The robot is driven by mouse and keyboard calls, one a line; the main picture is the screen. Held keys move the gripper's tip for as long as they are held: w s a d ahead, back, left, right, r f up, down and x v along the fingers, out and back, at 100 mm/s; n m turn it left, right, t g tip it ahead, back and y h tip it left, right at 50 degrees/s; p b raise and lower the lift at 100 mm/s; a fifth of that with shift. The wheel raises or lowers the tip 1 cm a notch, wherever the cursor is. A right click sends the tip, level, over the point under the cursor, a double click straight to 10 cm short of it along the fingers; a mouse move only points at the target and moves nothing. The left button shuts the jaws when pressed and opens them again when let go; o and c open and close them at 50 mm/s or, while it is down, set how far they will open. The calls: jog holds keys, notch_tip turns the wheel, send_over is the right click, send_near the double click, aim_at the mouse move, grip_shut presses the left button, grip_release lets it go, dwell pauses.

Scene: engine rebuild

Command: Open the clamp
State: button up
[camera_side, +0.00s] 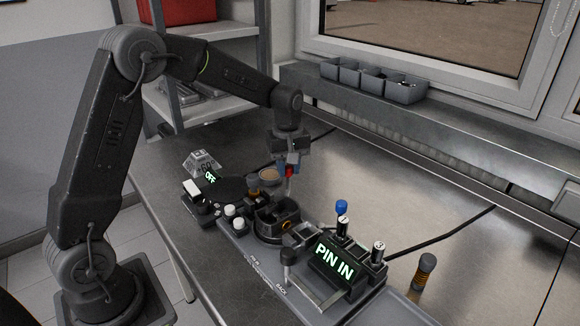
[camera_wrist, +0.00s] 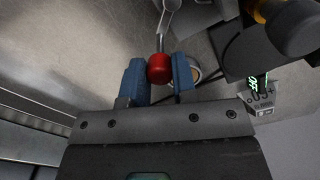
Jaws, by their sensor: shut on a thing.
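The clamp's red knob (camera_wrist: 159,68) sits on the end of a thin metal lever (camera_wrist: 168,20) that runs up and away in the wrist view. My gripper (camera_side: 289,166) has its two blue fingers on either side of the knob and is shut on it. In the side view the red knob (camera_side: 289,171) is a small spot between the fingertips, and the lever below it stands roughly upright above the dark fixture (camera_side: 265,233). The clamp's lower part is too small and partly hidden to make out.
A box with a lit "PIN IN" display (camera_side: 333,262) stands on the right of the fixture, with knobbed posts beside it. An "OFF" display (camera_side: 210,177) and white buttons (camera_side: 234,217) are on the left. Grey bins (camera_side: 374,82) stand on the sill.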

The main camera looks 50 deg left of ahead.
dwell(0.5)
jog(key=o, duration=0.9)
jog(key=shift+o, duration=0.2)
jog(key=shift+r, duration=0.15)
notch_tip(320, 180, up, 14)
jog(key=shift+f, duration=0.2)
